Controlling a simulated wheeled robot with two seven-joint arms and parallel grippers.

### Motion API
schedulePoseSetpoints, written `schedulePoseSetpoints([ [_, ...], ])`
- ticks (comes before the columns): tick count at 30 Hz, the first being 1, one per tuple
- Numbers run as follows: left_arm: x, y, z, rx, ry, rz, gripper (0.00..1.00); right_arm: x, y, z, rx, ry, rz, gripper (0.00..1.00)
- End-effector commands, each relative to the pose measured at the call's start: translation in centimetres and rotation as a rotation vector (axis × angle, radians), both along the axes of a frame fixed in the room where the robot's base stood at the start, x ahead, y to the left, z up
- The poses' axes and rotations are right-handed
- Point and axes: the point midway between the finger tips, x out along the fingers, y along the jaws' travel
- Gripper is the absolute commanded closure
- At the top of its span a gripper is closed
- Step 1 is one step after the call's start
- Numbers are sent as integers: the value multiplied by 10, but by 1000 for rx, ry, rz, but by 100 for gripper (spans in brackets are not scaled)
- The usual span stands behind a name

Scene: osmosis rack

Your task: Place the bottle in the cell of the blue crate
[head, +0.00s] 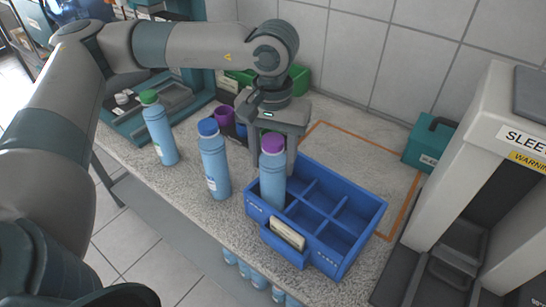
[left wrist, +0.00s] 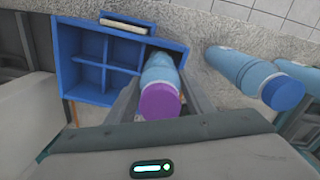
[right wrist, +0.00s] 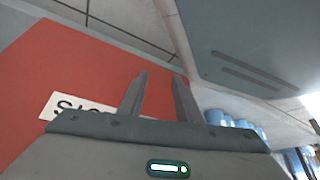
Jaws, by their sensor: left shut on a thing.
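A blue bottle with a purple cap (head: 272,180) stands upright at the left cell of the blue crate (head: 345,250). Its lower part is hidden by the crate wall. It also shows in the left wrist view (left wrist: 160,90), with the crate (left wrist: 68,50) beside and around its base. My left gripper (head: 276,150) is shut on this bottle from above and behind. The other crate cells look empty. My right gripper (right wrist: 160,98) shows only in the right wrist view, with its two fingers apart and nothing between them.
A blue-capped bottle (head: 214,160) stands left of the crate, and a green-capped bottle (head: 160,130) farther left. A teal box (head: 428,143) and a grey machine (head: 490,150) are at the right. In the right wrist view a red panel (right wrist: 75,65) is close by.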

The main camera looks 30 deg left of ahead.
Motion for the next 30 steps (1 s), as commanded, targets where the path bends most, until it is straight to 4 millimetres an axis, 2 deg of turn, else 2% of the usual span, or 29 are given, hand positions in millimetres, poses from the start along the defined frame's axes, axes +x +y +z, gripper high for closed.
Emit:
schedulePoseSetpoints([
  [15, 0, 0, -2, -1, -1, 0, 100, 8, 3, 2, 7, -22, 1, 69],
  [16, 0, 0, -3, 0, 1, 0, 50, 9, 3, 2, 8, -25, 1, 69],
  [18, 0, 0, -2, 0, 1, 0, 34, 12, 4, 4, 8, -31, 1, 69],
  [30, 0, 0, -1, 0, 0, 0, 34, 11, 4, 5, 8, -29, 1, 69],
])
